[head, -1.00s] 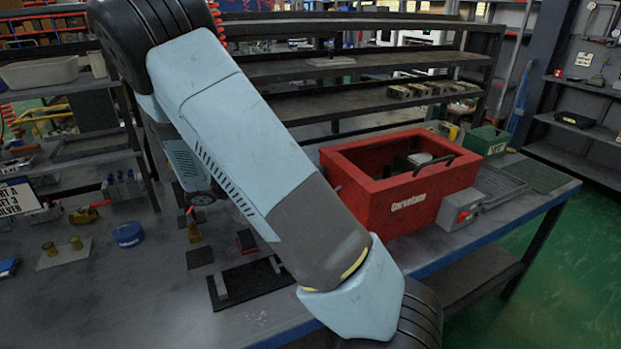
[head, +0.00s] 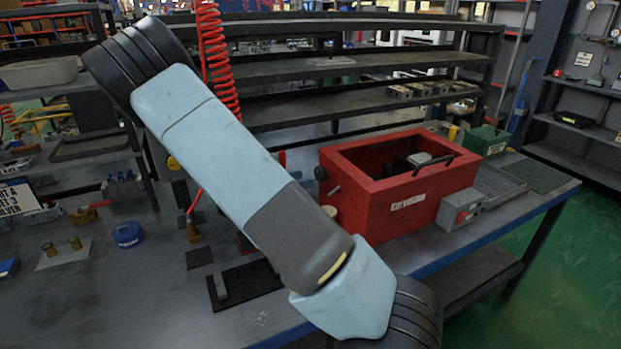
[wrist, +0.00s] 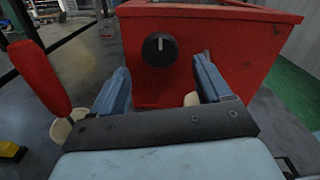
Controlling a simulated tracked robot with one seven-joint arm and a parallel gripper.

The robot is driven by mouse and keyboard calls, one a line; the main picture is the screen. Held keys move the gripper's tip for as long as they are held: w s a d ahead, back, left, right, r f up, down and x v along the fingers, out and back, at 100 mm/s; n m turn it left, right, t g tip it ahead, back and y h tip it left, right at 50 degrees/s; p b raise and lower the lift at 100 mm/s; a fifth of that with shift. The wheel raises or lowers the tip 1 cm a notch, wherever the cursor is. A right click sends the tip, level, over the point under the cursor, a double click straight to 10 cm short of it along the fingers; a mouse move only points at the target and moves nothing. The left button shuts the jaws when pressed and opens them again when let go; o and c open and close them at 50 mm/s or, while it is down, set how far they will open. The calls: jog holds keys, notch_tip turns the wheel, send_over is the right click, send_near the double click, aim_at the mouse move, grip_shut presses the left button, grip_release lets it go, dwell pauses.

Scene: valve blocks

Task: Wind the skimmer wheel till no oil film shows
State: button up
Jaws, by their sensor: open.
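A red open-topped box (head: 410,205) with a white label stands on the bench in the head view. Its red wall also fills the top of the wrist view (wrist: 215,45). A round black knob with a pale pointer mark (wrist: 159,49) sits on that wall; it also shows in the head view (head: 320,173). My gripper (wrist: 162,66) is open, its two blue fingers pointing at the wall on either side below the knob. I see nothing between the fingertips. I cannot tell which part is the skimmer wheel, and no oil film is discernible.
A red upright handle (wrist: 38,75) stands close left of my gripper. A small cream piece (wrist: 191,99) shows near the right finger. A grey switch box (head: 460,208) is at the red box's front right. A red coiled hose (head: 216,60) hangs behind my arm.

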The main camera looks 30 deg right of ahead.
aim_at(317, 175)
jog(key=shift+d, duration=2.4)
jog(key=shift+c, duration=0.2)
